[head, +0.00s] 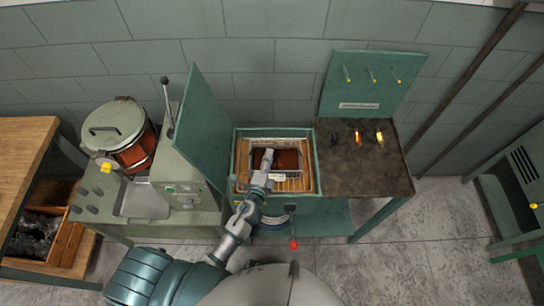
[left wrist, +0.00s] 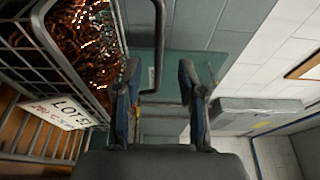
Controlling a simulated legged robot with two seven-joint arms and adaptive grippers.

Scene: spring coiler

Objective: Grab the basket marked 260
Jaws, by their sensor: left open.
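A wire basket (left wrist: 62,55) filled with coppery coils fills the upper left of the left wrist view. Its white tag (left wrist: 58,112) reads "LOT" with smaller red writing that I cannot read surely. A dark bar, likely the basket's handle (left wrist: 158,45), shows beyond and between my fingertips. In the head view the basket (head: 287,160) sits inside the open green box (head: 306,213). My left gripper (head: 267,158) reaches over the basket from the front. In the left wrist view my left gripper (left wrist: 160,75) is open, its fingers apart with nothing clamped. My right gripper is not in view.
The box's green lid (head: 202,125) stands open on the left. A dark-topped table (head: 365,180) with small coloured pieces and an upright green panel (head: 372,85) is on the right. A lidded pot (head: 122,135) stands at left. A red-knobbed lever (head: 293,243) hangs in front.

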